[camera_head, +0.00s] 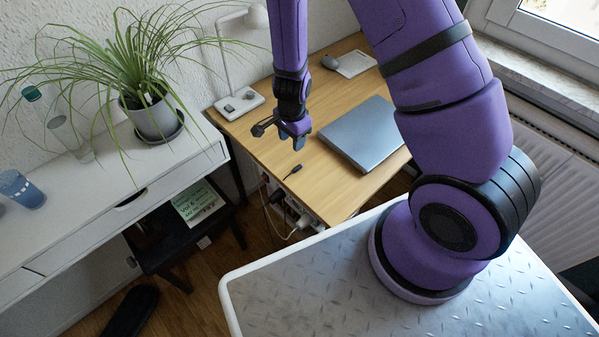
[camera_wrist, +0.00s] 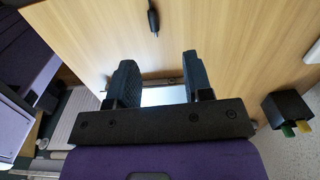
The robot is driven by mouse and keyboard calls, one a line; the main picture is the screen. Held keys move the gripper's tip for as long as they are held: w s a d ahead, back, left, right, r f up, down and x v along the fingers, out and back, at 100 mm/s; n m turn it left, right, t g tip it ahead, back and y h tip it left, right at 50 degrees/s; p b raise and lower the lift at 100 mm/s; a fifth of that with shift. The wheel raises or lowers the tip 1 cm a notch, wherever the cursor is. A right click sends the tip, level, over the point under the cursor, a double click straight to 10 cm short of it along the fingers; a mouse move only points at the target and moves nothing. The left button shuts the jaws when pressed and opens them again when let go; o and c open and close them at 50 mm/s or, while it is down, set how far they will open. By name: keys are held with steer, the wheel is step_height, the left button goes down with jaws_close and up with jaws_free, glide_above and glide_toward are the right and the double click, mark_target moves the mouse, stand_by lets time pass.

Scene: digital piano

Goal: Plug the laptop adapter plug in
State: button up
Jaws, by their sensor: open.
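The laptop adapter plug (camera_head: 292,171), small and black, lies on the wooden desk near its front left edge. A black plug end with a cable also shows at the top of the wrist view (camera_wrist: 153,21). My gripper (camera_head: 296,145) is above the desk, left of the closed grey laptop (camera_head: 365,133), pointing down. It is open and empty, with both dark fingers (camera_wrist: 160,62) apart and the plug beyond their tips. Below the desk's left edge, plugs and cables sit at what looks like a white power strip (camera_head: 291,212); its free sockets cannot be made out.
A white lamp (camera_head: 240,103) stands at the desk's back left. A mouse on a pad (camera_head: 350,64) lies behind. A white side table (camera_head: 100,195) with a potted plant (camera_head: 153,118) is at left. The desk's front (camera_head: 325,195) is clear.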

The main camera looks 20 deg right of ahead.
step_height(320, 180, down, 2)
glide_above(296, 168)
steer(key=shift+w+a+f, duration=0.1)
steer(key=shift+a+f, duration=0.05)
steer(key=shift+f, duration=1.05)
steer(key=shift+w+a+f, duration=0.1)
steer(key=shift+f, duration=1.1)
steer(key=shift+s+d+f, duration=0.1)
steer(key=shift+s+f, duration=0.05)
steer(key=shift+f, duration=1.15)
steer(key=shift+s+d+f, duration=0.1)
steer(key=shift+f, duration=1.2)
jaws_close()
